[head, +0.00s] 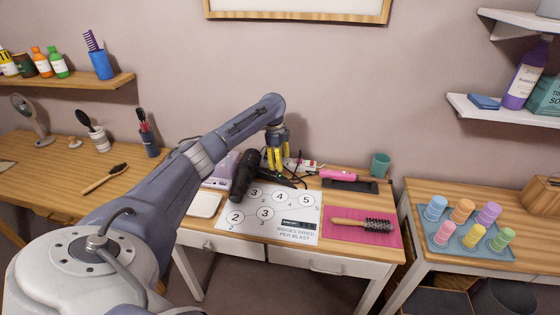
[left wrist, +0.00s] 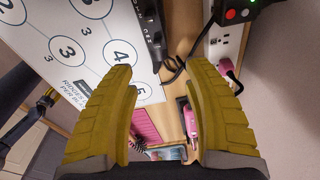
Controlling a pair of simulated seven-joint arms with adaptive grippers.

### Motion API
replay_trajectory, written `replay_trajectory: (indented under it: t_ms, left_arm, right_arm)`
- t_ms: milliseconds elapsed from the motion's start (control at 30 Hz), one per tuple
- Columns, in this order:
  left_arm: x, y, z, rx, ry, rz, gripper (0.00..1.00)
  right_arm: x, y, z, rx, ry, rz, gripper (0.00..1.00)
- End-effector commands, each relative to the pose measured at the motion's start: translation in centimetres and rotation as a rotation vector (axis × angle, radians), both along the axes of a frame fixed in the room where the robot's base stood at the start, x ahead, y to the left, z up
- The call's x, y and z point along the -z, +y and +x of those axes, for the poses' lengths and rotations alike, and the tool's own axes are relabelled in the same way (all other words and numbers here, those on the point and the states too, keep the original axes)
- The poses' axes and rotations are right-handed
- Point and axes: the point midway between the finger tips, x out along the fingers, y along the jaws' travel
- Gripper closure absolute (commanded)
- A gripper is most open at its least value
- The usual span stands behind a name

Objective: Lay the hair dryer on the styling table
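The black hair dryer (head: 244,176) lies on the styling table (head: 345,256), at the left end of the white numbered mat (head: 262,212) and partly over its edge. In the left wrist view, part of the dryer with switch markings (left wrist: 151,32) shows at the top, with its cord running right. My left gripper (head: 280,158) is over the back of the table, just right of the dryer. In the left wrist view its yellow fingers (left wrist: 160,75) are wide apart with nothing held between them, clear of the dryer. My right gripper is not in view.
A power strip (left wrist: 228,45) with a red light lies at the back. A pink mat (head: 345,232) with a round brush (head: 365,225), a pink tool (head: 338,175) on a dark tray and a teal cup (head: 380,165) stand right. A white box (head: 203,205) is left.

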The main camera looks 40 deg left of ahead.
Motion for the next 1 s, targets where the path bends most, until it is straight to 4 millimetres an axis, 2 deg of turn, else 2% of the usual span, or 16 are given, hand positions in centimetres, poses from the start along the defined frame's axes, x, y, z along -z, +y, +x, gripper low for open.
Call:
replay_trajectory:
  t_ms: [167,333,800,1000]
  left_arm:
    - [-0.1,0.0,0.0,0.0,0.0,0.0,0.49]
    - [-1.3,0.0,0.0,0.001,-0.003,-0.001,0.49]
    - [-9.4,0.8,-0.6,0.0,-0.004,0.001,0.49]
    - [-11.8,1.0,-0.8,0.001,-0.002,0.002,0.49]
  right_arm:
    - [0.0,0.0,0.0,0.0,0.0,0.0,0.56]
    - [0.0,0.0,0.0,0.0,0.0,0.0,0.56]
    - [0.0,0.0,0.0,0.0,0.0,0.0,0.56]
    - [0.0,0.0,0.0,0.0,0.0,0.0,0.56]
